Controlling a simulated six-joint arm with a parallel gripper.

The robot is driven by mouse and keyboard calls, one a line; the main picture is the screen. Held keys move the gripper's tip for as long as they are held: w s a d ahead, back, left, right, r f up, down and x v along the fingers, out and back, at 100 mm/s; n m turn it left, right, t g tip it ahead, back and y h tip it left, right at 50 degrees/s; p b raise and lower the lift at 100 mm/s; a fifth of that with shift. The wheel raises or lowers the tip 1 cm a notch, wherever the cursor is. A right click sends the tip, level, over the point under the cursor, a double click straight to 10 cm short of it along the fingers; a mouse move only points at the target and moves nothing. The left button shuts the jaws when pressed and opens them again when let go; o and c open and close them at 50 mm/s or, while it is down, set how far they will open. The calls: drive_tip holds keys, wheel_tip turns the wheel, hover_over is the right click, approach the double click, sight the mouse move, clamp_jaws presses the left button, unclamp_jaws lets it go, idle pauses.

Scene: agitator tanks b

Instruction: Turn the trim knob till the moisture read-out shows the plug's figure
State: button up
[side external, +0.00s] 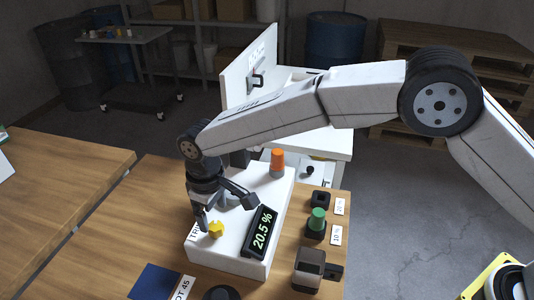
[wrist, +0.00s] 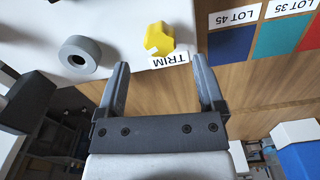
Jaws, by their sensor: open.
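The yellow trim knob (side external: 216,229) sits on a white box (side external: 230,262), beside a TRIM label; in the wrist view it (wrist: 159,40) lies just beyond my fingertips, between their lines. My gripper (side external: 229,213) is open and empty, above and near the knob. Its two fingers (wrist: 160,66) are apart in the wrist view, with no contact visible. The moisture read-out (side external: 262,232) on the box shows 20.5 %. A green plug (side external: 318,220) stands upright in a dark socket by a label that looks like 10 %. Another dark socket (side external: 320,200) is behind it, by a label that looks like 20 %.
An orange cylinder (side external: 277,163) stands at the box's far end. A grey ring (wrist: 79,55) is on the box. A brown-grey device (side external: 308,270), a blue LOT 45 card (side external: 155,283) and a dark round thing (side external: 221,293) lie in front. Bare wood lies left of the box.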

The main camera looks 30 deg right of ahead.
sight(220, 223)
drive_tip(key=shift+r, duration=1.9)
drive_tip(key=shift+d, duration=0.55)
drive_tip(key=s+d+m+t, duration=0.1)
drive_tip(key=s+d+m, duration=0.1)
drive_tip(key=d, duration=0.8)
drive_tip(key=s+d+m, duration=0.1)
drive_tip(key=d+m, duration=0.1)
drive_tip(key=d, duration=0.7)
drive_tip(key=s+d+f+m+t, duration=0.1)
drive_tip(key=s+d+m, duration=0.2)
drive_tip(key=s+d, duration=1.1)
drive_tip(key=shift+s+d+f+t, duration=0.25)
drive_tip(key=shift+t, duration=0.05)
